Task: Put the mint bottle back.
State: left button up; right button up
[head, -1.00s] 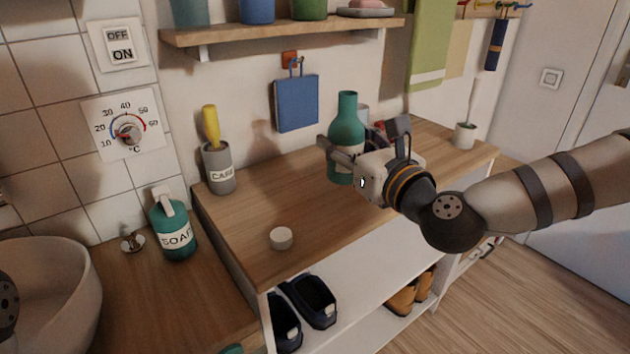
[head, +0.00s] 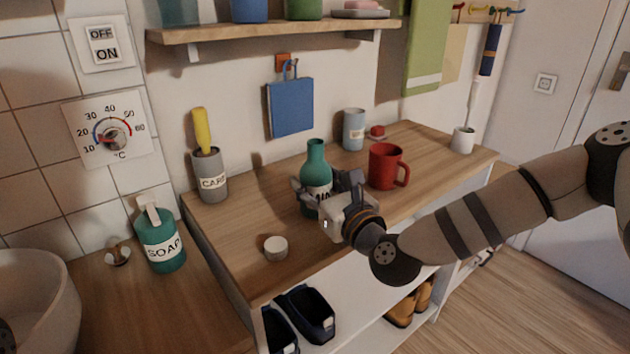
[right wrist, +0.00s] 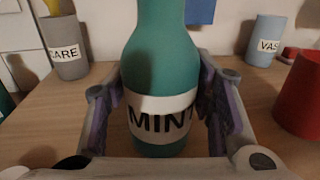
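The mint bottle (head: 316,165) is teal with a white label and stands upright over the wooden counter, left of the red mug. My right gripper (head: 325,192) is around its body from the front right. In the right wrist view the bottle (right wrist: 160,60) fills the middle, its label partly reading "MINT". The fingers of my right gripper (right wrist: 165,105) lie along both its sides, apparently shut on it. Its base is low, at or very near the counter top; I cannot tell whether it touches. My left gripper is not in view.
A red mug (head: 383,167) and a blue-grey cup (head: 353,130) stand right of the bottle. A grey CARE cup (head: 211,178) is at the left, a small white round piece (head: 276,248) in front. The soap bottle (head: 162,242) stands on the lower left counter. The wall shelf (head: 270,31) overhangs the back.

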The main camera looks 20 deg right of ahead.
jog(key=shift+o, duration=1)
jog(key=shift+r, duration=0.1)
jog(key=shift+r, duration=0.35)
jog(key=s+d, duration=0.2)
jog(key=s, duration=0.9)
jog(key=shift+s+f+p, duration=0.2)
jog(key=shift+s+p, duration=0.1)
jog(key=shift+s, duration=0.1)
jog(key=shift+d, duration=0.15)
